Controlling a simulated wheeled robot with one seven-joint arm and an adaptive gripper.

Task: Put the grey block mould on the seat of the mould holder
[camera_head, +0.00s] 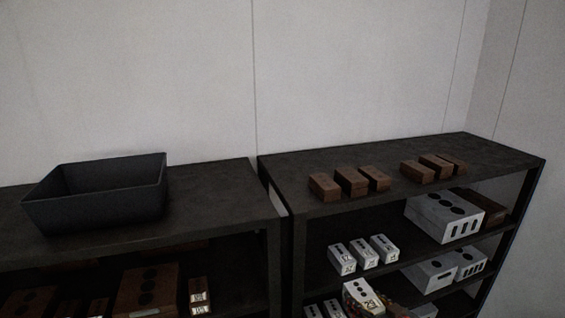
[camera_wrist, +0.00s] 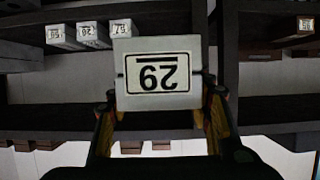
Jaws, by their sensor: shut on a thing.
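The grey block mould (camera_wrist: 157,75) is held between the two fingers of my gripper (camera_wrist: 163,110) in the wrist view. Its front carries a white label with a black-framed number, upside down in this view. In the head view a pale block with dark round holes (camera_head: 363,290) shows at the bottom, with coloured parts that look like my gripper beside it, in front of the right shelf. The gripper is shut on the mould. I cannot make out the mould holder or its seat in either view.
A dark open bin (camera_head: 95,205) stands on the left shelf unit. Several brown blocks (camera_head: 352,181) sit on top of the right shelf unit (camera_head: 300,165). Pale labelled moulds (camera_head: 362,253) and larger pale blocks (camera_head: 445,215) stand below. Shelf edges surround the gripper.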

